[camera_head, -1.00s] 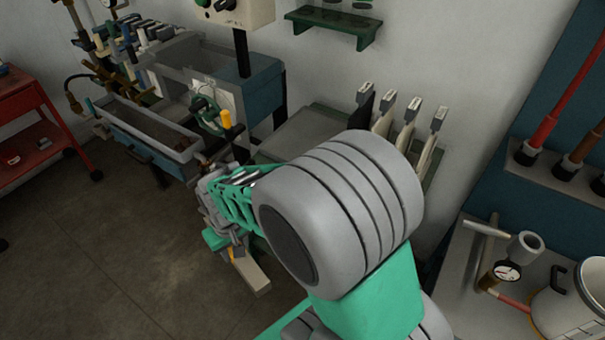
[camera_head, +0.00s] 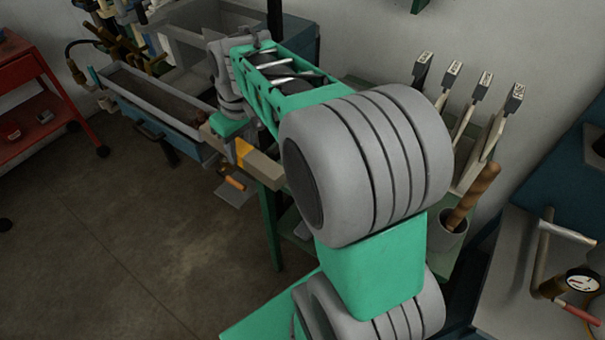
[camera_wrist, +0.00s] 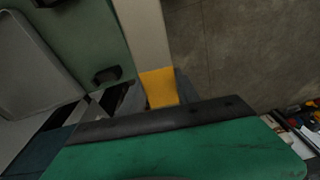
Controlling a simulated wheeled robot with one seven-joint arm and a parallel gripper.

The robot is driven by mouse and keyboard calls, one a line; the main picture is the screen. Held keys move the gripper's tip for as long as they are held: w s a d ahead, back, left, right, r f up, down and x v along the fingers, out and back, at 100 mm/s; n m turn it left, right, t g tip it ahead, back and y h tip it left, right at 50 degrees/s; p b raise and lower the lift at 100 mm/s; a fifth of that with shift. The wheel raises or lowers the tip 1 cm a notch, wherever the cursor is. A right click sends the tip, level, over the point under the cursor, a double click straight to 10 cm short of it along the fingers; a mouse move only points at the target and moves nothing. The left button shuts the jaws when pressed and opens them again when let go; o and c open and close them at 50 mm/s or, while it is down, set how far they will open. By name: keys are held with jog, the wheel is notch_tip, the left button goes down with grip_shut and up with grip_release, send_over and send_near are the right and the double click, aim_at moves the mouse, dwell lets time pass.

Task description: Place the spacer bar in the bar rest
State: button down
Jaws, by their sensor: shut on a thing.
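The spacer bar (camera_head: 263,168) is a pale grey-beige bar with a yellow band. My gripper (camera_head: 238,148) is shut on it near the band, and the bar sticks out to the lower right, partly hidden behind my arm. In the wrist view the spacer bar (camera_wrist: 143,35) runs up from the yellow band, away from my gripper (camera_wrist: 160,105), over a green surface and the floor. Two dark blocks (camera_wrist: 107,75) on that green surface lie left of the bar, apart from it in the picture. I cannot tell whether they are the bar rest.
A long grey trough (camera_head: 150,98) stands behind the gripper. A small orange-handled tool (camera_head: 235,183) lies below the bar. Several labelled handles (camera_head: 483,88) and a cup with a brown rod (camera_head: 445,235) are right of my arm. A red cart (camera_head: 30,100) stands left; the floor between is clear.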

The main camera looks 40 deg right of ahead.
jog(key=s+d+n, duration=0.1)
jog(key=d, duration=1.1)
jog(key=shift+s+d+f+p, duration=0.25)
jog(key=shift+d+f, duration=0.5)
jog(key=shift+f, duration=0.9)
jog(key=shift+s+d+f+p, duration=0.2)
jog(key=shift+d+f, duration=0.5)
jog(key=shift+f, duration=1)
jog(key=shift+s+d+f+p, duration=0.25)
jog(key=shift+d+f, duration=0.5)
jog(key=shift+f, duration=0.9)
jog(key=shift+f, duration=0.15)
jog(key=c, duration=0.9)
grip_release()
